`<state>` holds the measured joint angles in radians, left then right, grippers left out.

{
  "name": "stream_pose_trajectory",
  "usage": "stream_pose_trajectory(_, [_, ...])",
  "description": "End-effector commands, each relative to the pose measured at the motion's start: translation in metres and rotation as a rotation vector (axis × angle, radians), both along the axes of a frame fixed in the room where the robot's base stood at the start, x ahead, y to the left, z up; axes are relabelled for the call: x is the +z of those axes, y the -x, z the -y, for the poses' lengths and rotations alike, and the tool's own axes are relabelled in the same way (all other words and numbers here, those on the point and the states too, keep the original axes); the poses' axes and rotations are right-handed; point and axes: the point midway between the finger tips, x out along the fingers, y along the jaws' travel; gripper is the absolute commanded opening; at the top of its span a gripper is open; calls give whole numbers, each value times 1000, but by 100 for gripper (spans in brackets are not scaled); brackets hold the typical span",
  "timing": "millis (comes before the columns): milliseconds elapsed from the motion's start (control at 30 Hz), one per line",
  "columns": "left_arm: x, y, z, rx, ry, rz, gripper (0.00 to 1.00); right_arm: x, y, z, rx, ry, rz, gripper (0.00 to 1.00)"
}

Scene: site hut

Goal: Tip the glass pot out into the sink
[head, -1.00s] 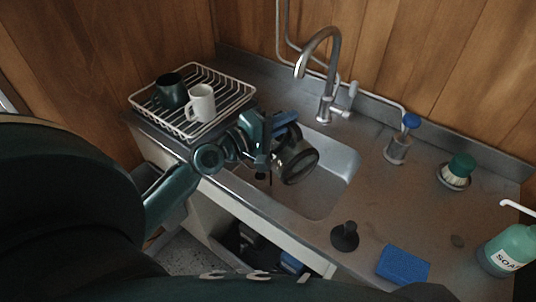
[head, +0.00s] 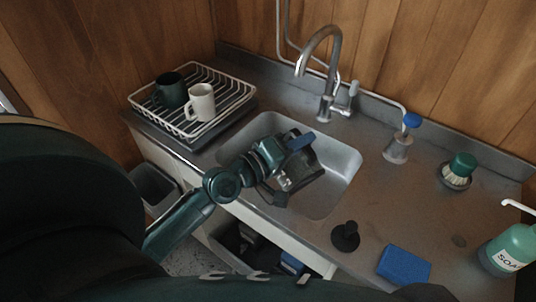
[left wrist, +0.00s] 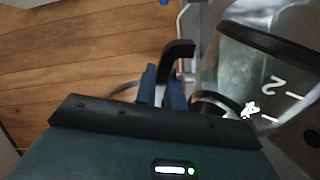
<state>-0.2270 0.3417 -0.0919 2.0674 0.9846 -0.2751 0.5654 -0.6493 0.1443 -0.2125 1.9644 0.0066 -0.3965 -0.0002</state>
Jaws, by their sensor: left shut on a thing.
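The glass pot (head: 306,172) is over the sink basin (head: 341,164) in the head view, tilted well over. Its white measuring marks face me, and I cannot tell what is inside it. My left gripper (head: 284,150) is shut on the pot's black handle, at the pot's upper left. In the left wrist view the blue fingertips (left wrist: 162,90) close around the handle, and the pot's glass side (left wrist: 245,75) with white numbers fills the right. My right gripper is not in view.
The tap (head: 325,75) rises behind the basin. A white rack (head: 240,98) with a dark mug (head: 170,90) and a white mug (head: 201,102) stands left. A black plunger-like stopper (head: 345,236), blue sponge (head: 404,264), brush (head: 457,170) and soap bottle (head: 508,250) stand right.

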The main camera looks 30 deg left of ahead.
Motion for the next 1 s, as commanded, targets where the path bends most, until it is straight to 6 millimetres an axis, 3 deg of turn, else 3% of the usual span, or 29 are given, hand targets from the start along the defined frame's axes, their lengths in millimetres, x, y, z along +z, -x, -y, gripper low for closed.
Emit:
stream_pose_trajectory(133, [-14,6,14,-1,-112,50,0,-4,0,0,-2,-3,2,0])
stream_pose_trajectory(267, [-13,13,30,-1,-279,122,0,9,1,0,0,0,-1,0])
stream_pose_trajectory(633, [-34,31,73,0,-670,293,0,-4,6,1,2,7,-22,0])
stream_pose_trajectory(767, [-25,37,89,3,-804,353,0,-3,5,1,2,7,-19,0])
stream_pose_trajectory(1000, [-55,43,101,0,-952,413,0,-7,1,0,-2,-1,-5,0])
